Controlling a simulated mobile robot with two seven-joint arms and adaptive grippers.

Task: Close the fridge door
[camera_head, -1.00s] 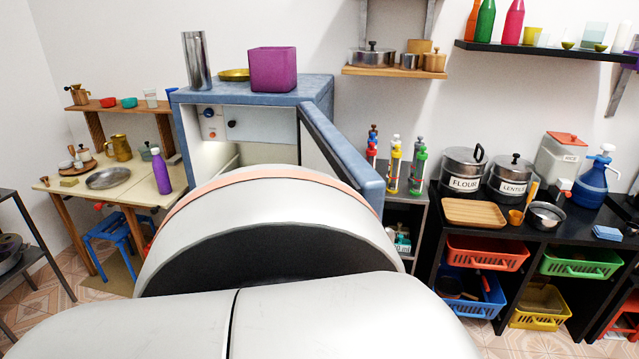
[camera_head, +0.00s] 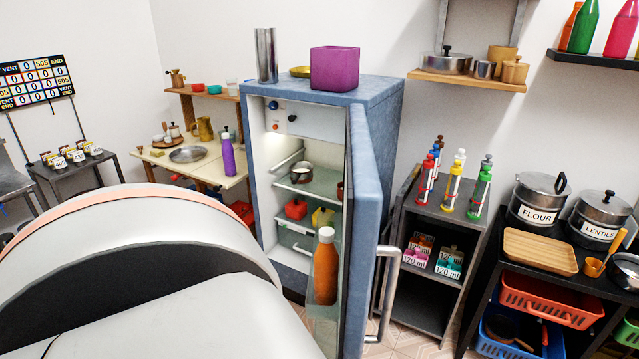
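The blue fridge (camera_head: 371,92) stands in the middle of the view with its interior showing. Its door (camera_head: 361,200) is open, hinged on the right side and swung out toward me. A metal handle (camera_head: 388,290) is on the door's right, outer face. An orange bottle (camera_head: 325,265) sits in the door's inner shelf. Inside the fridge are a metal pot (camera_head: 301,172), a red container (camera_head: 296,208) and a yellow container (camera_head: 322,217). A large white part of my arm covers the lower left. Neither gripper is in view.
A purple box (camera_head: 334,69) and a metal cylinder (camera_head: 266,55) stand on the fridge. A grey shelf unit (camera_head: 435,225) with bottles stands close to the door's right. A black counter (camera_head: 500,262) with pots is further right; a wooden table (camera_head: 170,168) stands left.

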